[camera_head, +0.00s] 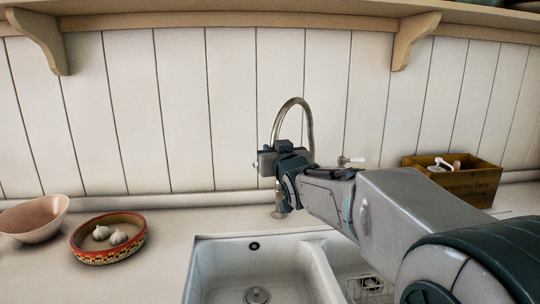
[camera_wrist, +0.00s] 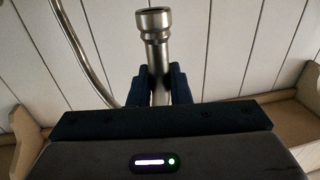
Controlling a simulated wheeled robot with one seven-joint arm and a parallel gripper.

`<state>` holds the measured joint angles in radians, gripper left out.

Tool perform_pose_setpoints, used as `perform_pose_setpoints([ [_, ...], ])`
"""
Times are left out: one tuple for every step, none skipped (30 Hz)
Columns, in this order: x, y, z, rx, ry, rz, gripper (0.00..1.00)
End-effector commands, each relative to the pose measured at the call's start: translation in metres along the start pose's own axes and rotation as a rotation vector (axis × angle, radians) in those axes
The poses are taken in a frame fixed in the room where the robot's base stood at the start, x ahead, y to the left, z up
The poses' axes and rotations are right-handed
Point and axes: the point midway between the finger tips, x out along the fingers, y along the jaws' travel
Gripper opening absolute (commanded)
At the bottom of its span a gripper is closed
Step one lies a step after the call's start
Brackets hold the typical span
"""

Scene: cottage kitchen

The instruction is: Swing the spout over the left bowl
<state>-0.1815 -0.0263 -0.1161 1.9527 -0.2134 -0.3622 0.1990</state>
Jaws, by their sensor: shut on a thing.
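The metal tap spout (camera_head: 296,101) arches up from its base at the back of the white double sink and comes down behind my gripper (camera_head: 272,160). In the wrist view, the spout end (camera_wrist: 154,24) sits between the two dark fingers of my gripper (camera_wrist: 162,80), which are shut on it. The left bowl (camera_head: 225,268) with its round drain is in front, below my gripper. The right bowl (camera_head: 340,262) is partly hidden by my arm. My arm hides the spout's outlet in the head view, so I cannot tell exactly which bowl it is over.
A tap lever (camera_head: 350,160) is right of the spout. A wooden box (camera_head: 470,185) stands at the back right. A pink bowl (camera_head: 35,218) and a patterned dish (camera_head: 95,255) with garlic are on the left counter. A shelf (camera_head: 230,20) runs above the panelled wall.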

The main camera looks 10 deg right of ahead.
Motion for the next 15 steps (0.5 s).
perform_pose_setpoints([
  [0.0002,0.0010,-0.0008,-0.001,0.001,0.002,0.00],
  [0.0001,0.0010,-0.0009,-0.001,0.001,0.002,0.00],
  [0.0001,0.0009,-0.0009,-0.001,0.001,0.002,0.00],
  [0.0001,0.0009,-0.0010,-0.001,0.001,0.001,0.00],
  [0.0001,0.0008,-0.0010,-0.001,0.001,0.001,0.00],
  [0.0001,0.0007,-0.0010,-0.001,0.001,0.001,0.00],
  [0.0001,0.0007,-0.0011,-0.001,0.002,0.001,0.00],
  [0.0001,0.0007,-0.0011,-0.001,0.002,0.001,0.23],
  [0.0001,0.0005,-0.0011,-0.001,0.002,0.001,0.34],
  [0.0001,0.0003,-0.0010,0.000,0.002,0.001,0.36],
  [0.0001,0.0001,-0.0010,0.000,0.002,0.000,0.36],
  [0.0001,-0.0002,-0.0009,0.000,0.001,0.000,0.36],
  [0.0001,-0.0006,-0.0008,0.000,0.001,-0.001,0.36],
  [0.0001,-0.0008,-0.0008,0.000,0.001,-0.001,0.36],
  [0.0001,-0.0011,-0.0007,0.000,0.001,-0.002,0.36],
])
